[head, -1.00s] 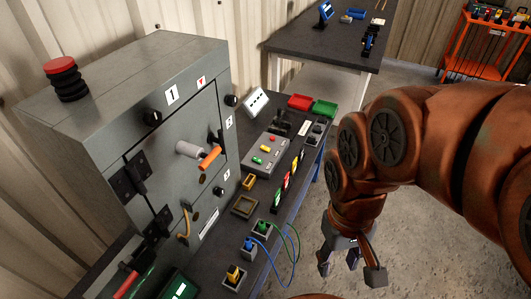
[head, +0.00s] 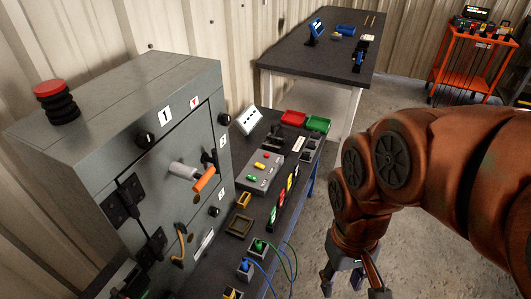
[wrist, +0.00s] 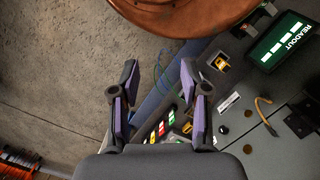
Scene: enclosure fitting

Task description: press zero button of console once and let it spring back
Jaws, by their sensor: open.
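The console (head: 259,173) is a grey box on the dark bench, right of the large grey cabinet. Its top carries a red button (head: 266,154), a yellow button (head: 259,165) and a green button (head: 250,179). Their labels are too small to read, so I cannot tell which is zero. My gripper (head: 352,286) hangs over the floor to the right of the bench, apart from the console and partly cut off by the lower edge. In the wrist view my gripper (wrist: 158,80) is open, with nothing between its fingers.
The grey cabinet (head: 120,110) has an orange-tipped handle (head: 204,180) sticking out. Red (head: 294,118) and green (head: 318,124) bins stand behind the console. Blue and green cables hang near the bench's front edge. An orange cart (head: 465,60) stands far right; floor between is clear.

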